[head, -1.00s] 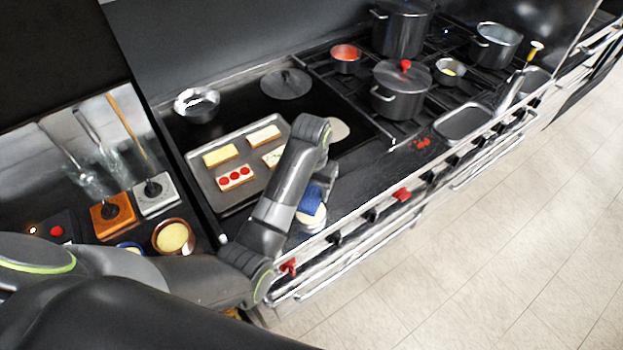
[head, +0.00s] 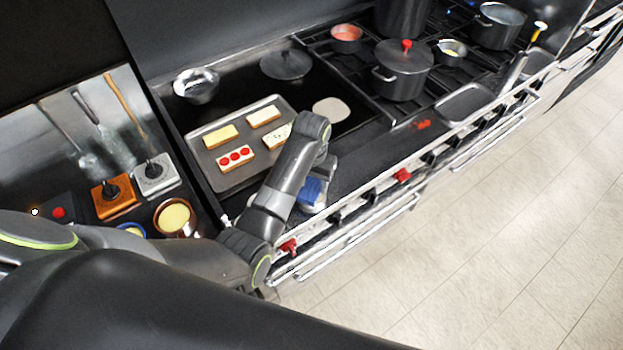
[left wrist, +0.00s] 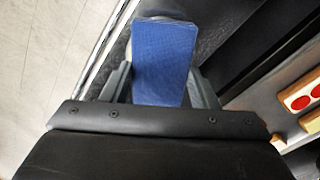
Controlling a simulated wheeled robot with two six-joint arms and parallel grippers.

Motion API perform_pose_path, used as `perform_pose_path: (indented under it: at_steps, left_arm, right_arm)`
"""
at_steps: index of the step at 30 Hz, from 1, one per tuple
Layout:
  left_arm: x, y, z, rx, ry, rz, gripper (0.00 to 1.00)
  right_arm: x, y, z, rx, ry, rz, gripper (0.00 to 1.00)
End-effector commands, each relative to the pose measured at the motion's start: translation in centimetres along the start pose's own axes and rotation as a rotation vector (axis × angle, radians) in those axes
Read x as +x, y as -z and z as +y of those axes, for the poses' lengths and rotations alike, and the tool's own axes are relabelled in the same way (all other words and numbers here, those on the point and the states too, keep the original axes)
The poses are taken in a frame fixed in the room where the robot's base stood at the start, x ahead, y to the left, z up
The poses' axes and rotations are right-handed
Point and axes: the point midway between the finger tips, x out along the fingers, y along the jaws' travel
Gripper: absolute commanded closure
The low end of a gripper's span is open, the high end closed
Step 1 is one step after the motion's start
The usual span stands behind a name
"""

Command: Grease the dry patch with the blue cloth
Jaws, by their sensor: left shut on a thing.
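The blue cloth (head: 311,191) is in my left gripper (head: 318,182) above the dark front ledge of the cooktop. In the left wrist view the cloth (left wrist: 163,62) stands between the two grey fingers of my left gripper (left wrist: 160,88), which is shut on it. A pale rounded thing shows partly behind the cloth; I cannot tell what it is or whether they touch. The dry patch (head: 331,110) is a pale spot on the black griddle, behind and right of the gripper, with the cloth apart from it. My right gripper is not in view.
A tray (head: 205,180) of topped bread slices lies left of the patch, close to my left arm. A metal bowl (head: 196,86) and a dark lid (head: 286,64) are behind it. Pots, including a lidded one (head: 402,75), stand right. A rail (head: 350,236) runs along the front.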

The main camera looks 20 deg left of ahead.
Motion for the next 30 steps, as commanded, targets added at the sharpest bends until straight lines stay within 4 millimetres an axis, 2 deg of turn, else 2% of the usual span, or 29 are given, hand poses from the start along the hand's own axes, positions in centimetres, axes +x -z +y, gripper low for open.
perform_pose_path:
  at_steps: [30]
  left_arm:
    - [0.82, -0.01, -0.02, 0.000, 0.000, -0.001, 0.64]
  right_arm:
    - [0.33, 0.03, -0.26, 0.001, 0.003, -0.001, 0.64]
